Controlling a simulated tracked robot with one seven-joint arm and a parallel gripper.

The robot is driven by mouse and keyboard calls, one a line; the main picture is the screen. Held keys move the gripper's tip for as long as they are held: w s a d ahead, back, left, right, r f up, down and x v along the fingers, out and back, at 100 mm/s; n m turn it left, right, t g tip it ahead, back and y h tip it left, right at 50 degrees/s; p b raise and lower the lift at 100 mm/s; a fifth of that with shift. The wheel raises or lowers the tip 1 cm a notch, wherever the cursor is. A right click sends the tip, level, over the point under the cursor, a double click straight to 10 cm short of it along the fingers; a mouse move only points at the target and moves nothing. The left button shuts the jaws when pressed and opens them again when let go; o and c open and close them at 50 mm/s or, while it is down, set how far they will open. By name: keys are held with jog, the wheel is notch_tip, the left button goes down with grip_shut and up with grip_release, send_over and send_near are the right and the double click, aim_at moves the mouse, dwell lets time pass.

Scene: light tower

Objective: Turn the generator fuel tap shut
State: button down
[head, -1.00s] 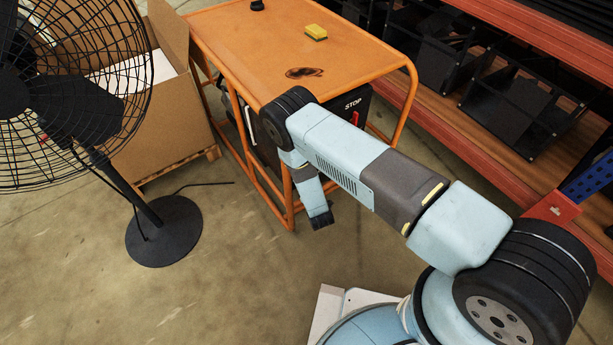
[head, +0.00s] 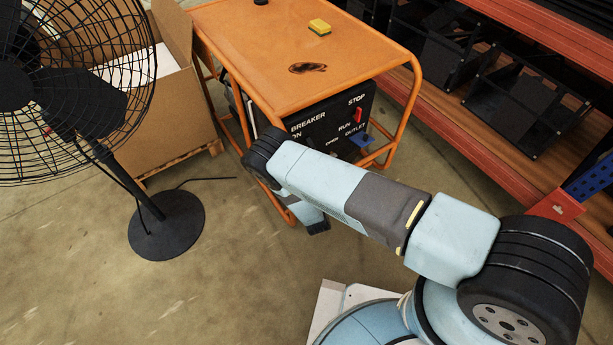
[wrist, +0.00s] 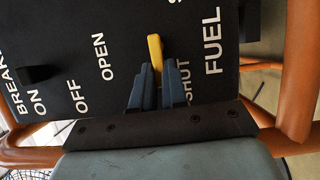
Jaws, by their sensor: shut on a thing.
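The fuel tap is a yellow lever (wrist: 156,52) on the generator's black panel in the wrist view. The printed words OPEN and FUEL show on either side of it, and SHUT is partly hidden by a finger. My gripper (wrist: 157,78) has its two blue fingers closed on the near part of the lever. The lever stands roughly upright in the picture, between OPEN and SHUT. In the head view, the generator (head: 290,55) shows its orange frame and panel; my arm hides the tap and my fingers there.
The panel carries a red switch (head: 357,114) at RUN/STOP and a blue outlet (head: 361,139). A sponge (head: 320,27) lies on the generator top. A fan (head: 70,90) and a cardboard box (head: 165,105) stand left. Red shelving (head: 470,140) is at the right.

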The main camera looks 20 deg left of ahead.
jog(key=shift+s+a, duration=0.1)
jog(key=shift+a, duration=0.25)
jog(key=c, duration=1.2)
grip_release()
jog(key=shift+d+f, duration=0.1)
jog(key=shift+d, duration=0.15)
jog(key=shift+o, duration=0.2)
jog(key=v, duration=1.3)
jog(key=shift+s+d, duration=0.2)
jog(key=shift+s, duration=0.1)
jog(key=shift+f, duration=0.1)
